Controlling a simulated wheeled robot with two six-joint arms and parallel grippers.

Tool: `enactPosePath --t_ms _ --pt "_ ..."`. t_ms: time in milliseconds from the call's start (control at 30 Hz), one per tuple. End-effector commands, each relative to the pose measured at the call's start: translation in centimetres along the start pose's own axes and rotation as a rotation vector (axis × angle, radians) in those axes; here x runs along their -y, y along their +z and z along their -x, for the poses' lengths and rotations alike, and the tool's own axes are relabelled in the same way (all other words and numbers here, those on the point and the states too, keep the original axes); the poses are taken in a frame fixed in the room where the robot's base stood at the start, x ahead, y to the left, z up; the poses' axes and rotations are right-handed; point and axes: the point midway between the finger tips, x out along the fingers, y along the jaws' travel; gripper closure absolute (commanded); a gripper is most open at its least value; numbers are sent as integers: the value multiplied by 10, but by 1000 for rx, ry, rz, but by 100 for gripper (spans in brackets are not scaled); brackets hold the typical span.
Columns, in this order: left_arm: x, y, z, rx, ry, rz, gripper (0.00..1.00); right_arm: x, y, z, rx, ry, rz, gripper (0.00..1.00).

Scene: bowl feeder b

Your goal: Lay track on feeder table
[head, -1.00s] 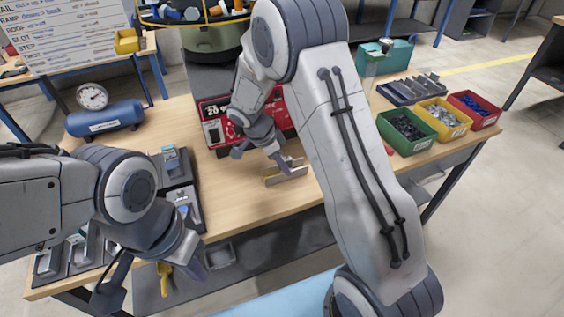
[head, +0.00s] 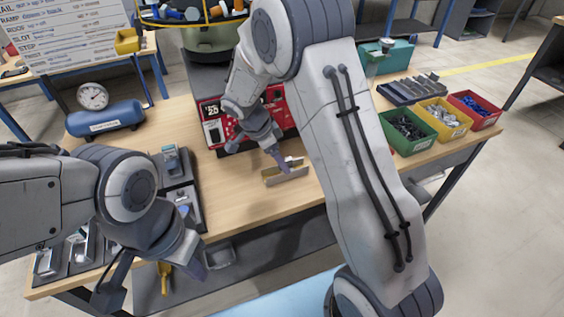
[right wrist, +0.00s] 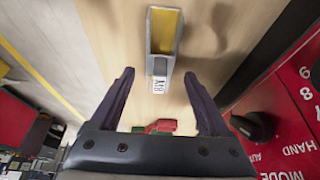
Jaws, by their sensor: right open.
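The track (head: 290,175) is a short grey channel with a yellow inside, lying on the wooden feeder table (head: 240,205). In the right wrist view the track (right wrist: 164,45) has a white label on its near end. My right gripper (right wrist: 159,75) is open and empty, with its two fingers spread to either side of the labelled end. In the head view the right gripper (head: 278,157) is just above and behind the track; the gap to it is hard to judge. My left gripper (head: 188,262) hangs near the table's front left edge; its fingers are not clear.
A red control box (head: 216,128) stands behind the track, below the bowl feeder (head: 210,38). A blue air tank (head: 105,118) and grey trays of parts are at left. Green, yellow and red bins (head: 408,130) are at right. The table's front middle is clear.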

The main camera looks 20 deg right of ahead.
Motion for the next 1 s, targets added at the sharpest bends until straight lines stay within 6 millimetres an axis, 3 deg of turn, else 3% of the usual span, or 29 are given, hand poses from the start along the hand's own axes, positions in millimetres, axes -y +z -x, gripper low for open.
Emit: enactPosePath --t_ms 100,300,500,700,867,1000 --pt "0 0 0 0 0 0 100 1 0 30 1 -7 -1 21" --pt "0 0 1 0 0 0 100 1 0 70 2 -5 1 21" --pt "0 0 1 0 0 0 100 0 0 91 1 -1 -1 21" --pt "0 0 1 0 0 0 100 -4 3 99 8 -3 34 21" --pt "0 0 1 0 0 0 100 -38 26 122 73 -33 320 21" --pt "0 0 1 0 0 0 100 -97 57 148 162 -104 776 21"
